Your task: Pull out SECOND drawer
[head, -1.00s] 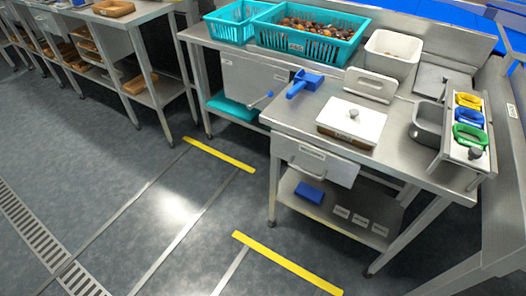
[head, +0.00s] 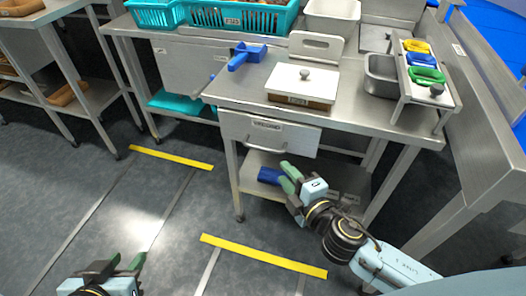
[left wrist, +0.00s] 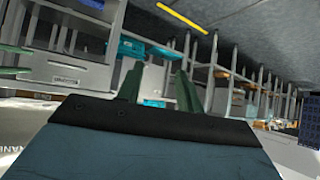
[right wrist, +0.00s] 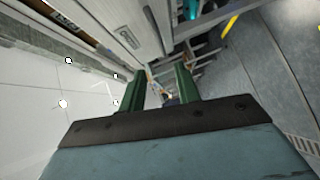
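The drawer labelled SECOND (head: 298,137) is under the right steel table in the head view. Its pale front has a label near the top and a bar handle (head: 266,149) lower down. The drawer looks closed. My right gripper (head: 287,178) is open and empty, below and slightly right of the handle, apart from it. In the right wrist view its two green fingers (right wrist: 158,88) stand apart, with a pale labelled panel (right wrist: 122,30) beyond them. My left gripper (head: 124,263) is open and empty, low at the left over the floor; its fingers (left wrist: 158,88) are apart.
On the tabletop (head: 225,92) are a blue scoop (head: 240,60), a white-lidded box (head: 302,82) and a grey bin (head: 382,77). A lower shelf with a blue item (head: 268,176) is behind my right gripper. The floor in front is clear, with yellow strips (head: 262,256).

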